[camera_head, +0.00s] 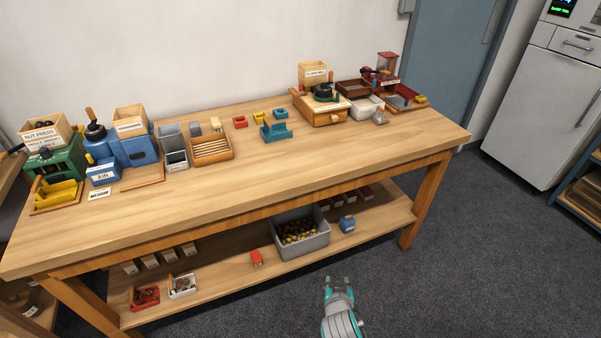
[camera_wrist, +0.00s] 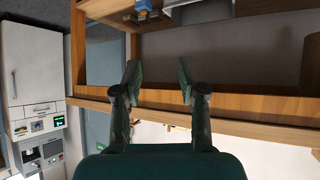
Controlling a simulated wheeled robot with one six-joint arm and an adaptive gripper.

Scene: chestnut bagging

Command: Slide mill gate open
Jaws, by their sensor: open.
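The mill appears to be the wooden machine (camera_head: 322,109) at the back right of the workbench, with a dark round top and a crank handle. A labelled wooden hopper box (camera_head: 312,76) stands behind it. Its gate is too small to make out. My gripper (camera_head: 338,282) is low in front of the bench, well apart from the mill. In the wrist view my gripper (camera_wrist: 158,76) has its two fingers spread, with nothing between them but the bench's wooden edge behind. The mill does not show clearly in the wrist view.
The workbench (camera_head: 300,160) has a clear front strip. A red machine (camera_head: 387,66) and a white tray (camera_head: 366,107) crowd the mill's right. Teal blocks (camera_head: 276,131) lie to its left. Below, the shelf holds a grey bin (camera_head: 301,248) of chestnuts and a blue jar (camera_head: 347,223).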

